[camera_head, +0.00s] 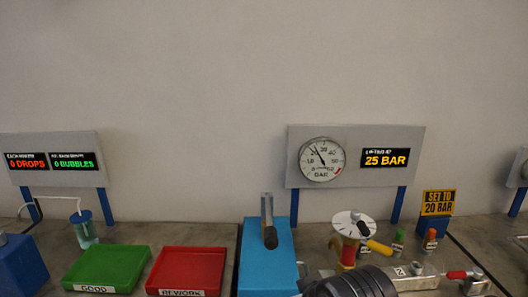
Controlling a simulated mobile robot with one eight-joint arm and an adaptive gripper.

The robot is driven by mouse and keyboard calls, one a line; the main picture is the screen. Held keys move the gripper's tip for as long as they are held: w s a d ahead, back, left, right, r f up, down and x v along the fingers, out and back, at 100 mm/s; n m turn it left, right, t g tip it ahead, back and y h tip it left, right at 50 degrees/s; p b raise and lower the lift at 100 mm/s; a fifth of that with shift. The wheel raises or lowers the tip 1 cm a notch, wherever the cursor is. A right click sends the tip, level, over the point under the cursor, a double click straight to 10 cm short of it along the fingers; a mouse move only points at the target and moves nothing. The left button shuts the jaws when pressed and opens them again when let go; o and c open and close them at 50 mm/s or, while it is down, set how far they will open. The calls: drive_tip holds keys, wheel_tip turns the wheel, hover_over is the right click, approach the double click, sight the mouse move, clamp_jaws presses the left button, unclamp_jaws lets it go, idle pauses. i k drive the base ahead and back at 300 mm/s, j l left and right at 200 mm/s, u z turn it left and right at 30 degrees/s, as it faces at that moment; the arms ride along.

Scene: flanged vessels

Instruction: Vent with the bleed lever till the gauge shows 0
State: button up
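The round white gauge (321,160) hangs on a grey panel. Its dark needle points up and to the left, away from the low end of the scale; the exact value is too small to read. A lever with a red handle (459,274) sticks out at the right end of a metal fitting (415,277) at the bottom right. A yellow-handled lever (377,247) sits beside a white round dial (354,224). No label shows which one is the bleed lever. My gripper's fingers do not show. A black rounded body at the bottom edge covers part of the bench and fitting.
A display (385,158) beside the gauge reads 25 BAR. A sign (438,203) reads SET TO 20 BAR. A blue block (267,263) carries an upright black-knobbed handle (269,236). Green (106,268) and red (187,271) trays lie left. Small green- and red-topped items stand right.

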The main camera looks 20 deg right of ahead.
sight(477, 273)
drive_tip(key=z, duration=1.95)
